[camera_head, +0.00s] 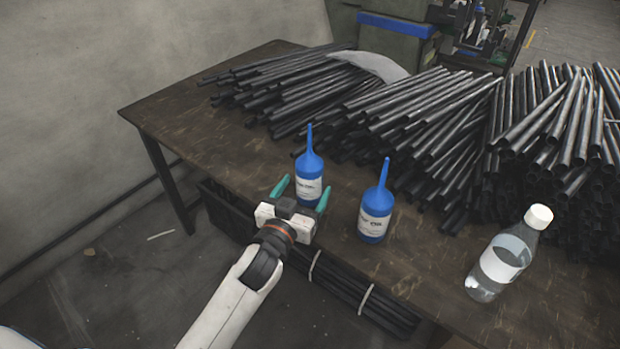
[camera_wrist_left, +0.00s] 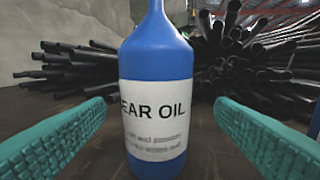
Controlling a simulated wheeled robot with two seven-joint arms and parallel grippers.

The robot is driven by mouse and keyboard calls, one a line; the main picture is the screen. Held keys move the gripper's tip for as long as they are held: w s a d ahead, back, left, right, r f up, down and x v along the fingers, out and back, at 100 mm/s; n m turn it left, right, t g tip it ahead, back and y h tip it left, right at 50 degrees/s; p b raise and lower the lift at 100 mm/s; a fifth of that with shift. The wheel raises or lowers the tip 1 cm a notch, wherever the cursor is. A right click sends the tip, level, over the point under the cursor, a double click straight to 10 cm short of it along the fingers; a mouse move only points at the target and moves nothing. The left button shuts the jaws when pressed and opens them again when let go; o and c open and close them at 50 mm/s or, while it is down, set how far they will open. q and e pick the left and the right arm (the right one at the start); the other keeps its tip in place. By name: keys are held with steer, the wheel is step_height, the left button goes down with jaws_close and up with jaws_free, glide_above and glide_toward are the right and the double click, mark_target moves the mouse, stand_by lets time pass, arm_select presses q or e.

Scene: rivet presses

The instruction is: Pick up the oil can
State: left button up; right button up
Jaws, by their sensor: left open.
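Two blue oil cans with long spouts and white labels stand upright on the brown table. The left oil can (camera_head: 309,180) is between the open teal fingers of my left gripper (camera_head: 302,192), near the table's front edge. In the left wrist view this oil can (camera_wrist_left: 156,85) fills the middle, its label reading "EAR OIL". The fingers (camera_wrist_left: 158,128) show on both sides of it with gaps, not touching it. The other oil can (camera_head: 374,210) stands a little to the right, clear of the gripper. My right gripper is not in view.
Piles of dark metal tubes (camera_head: 410,125) cover the back of the table (camera_head: 190,112). A clear bottle with a white cap (camera_head: 502,258) stands at the right. A dark crate (camera_head: 228,212) and bundled rods are below the front edge. The table's left corner is bare.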

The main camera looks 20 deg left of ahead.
mark_target(313, 173)
arm_select(q)
steer(key=w, duration=0.6)
steer(key=shift+d+f+b, duration=0.1)
steer(key=shift+f+b, duration=0.05)
steer(key=shift+b, duration=0.2)
steer(key=c, duration=1.1)
steer(key=shift+c, duration=0.6)
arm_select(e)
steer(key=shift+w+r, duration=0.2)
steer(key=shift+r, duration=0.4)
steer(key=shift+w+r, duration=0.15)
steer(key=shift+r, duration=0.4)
arm_select(q)
steer(key=shift+r, duration=0.2)
